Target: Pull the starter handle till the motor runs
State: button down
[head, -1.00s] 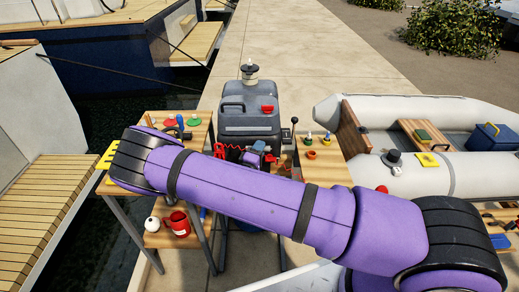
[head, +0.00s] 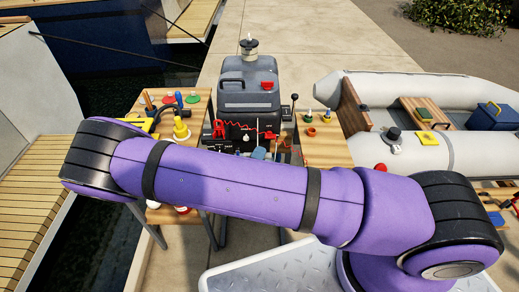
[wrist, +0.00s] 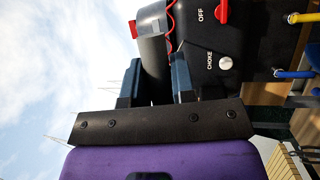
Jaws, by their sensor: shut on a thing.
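The outboard motor has a grey cowl (head: 248,85) with a black front panel (wrist: 210,45), standing in the middle of the head view. In the wrist view, the panel shows an OFF label, a red switch (wrist: 222,12) and a pale choke knob (wrist: 226,63). My gripper (wrist: 157,76) has two blue fingers, one on each side of a dark grey piece (wrist: 154,72) in front of the panel. This piece appears to be the starter handle; its cord is not clearly visible. In the head view, my purple arm hides most of the gripper.
A wooden side table (head: 195,110) with bottles stands left of the motor, above dark water. Another wooden top (head: 325,148) with small items stands right. A grey inflatable boat (head: 440,150) lies further right. A red coiled cord (wrist: 175,35) hangs near my fingers.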

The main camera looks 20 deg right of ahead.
jog(key=c, duration=0.9)
grip_release()
jog(key=shift+c, duration=0.2)
jog(key=v, duration=1.1)
jog(key=d+r+m+g+y, duration=0.1)
jog(key=d+r+m+g, duration=0.3)
jog(key=r, duration=0.5)
jog(key=d+r+m+g+y, duration=0.1)
jog(key=d+r+m+g, duration=0.1)
jog(key=d+r+g, duration=0.4)
jog(key=d+r+m+g+y, duration=0.1)
jog(key=r+m+g+y, duration=0.15)
jog(key=r+g, duration=0.6)
jog(key=s+d+r+t+y, duration=0.3)
jog(key=s+r, duration=0.4)
jog(key=r, duration=0.4)
jog(key=s+d+r+t+y, duration=0.4)
jog(key=s+r, duration=0.4)
jog(key=r, duration=0.3)
jog(key=shift+s+d+r+t+y, duration=0.3)
jog(key=shift+d+t+y, duration=0.05)
jog(key=shift+t+y, duration=0.5)
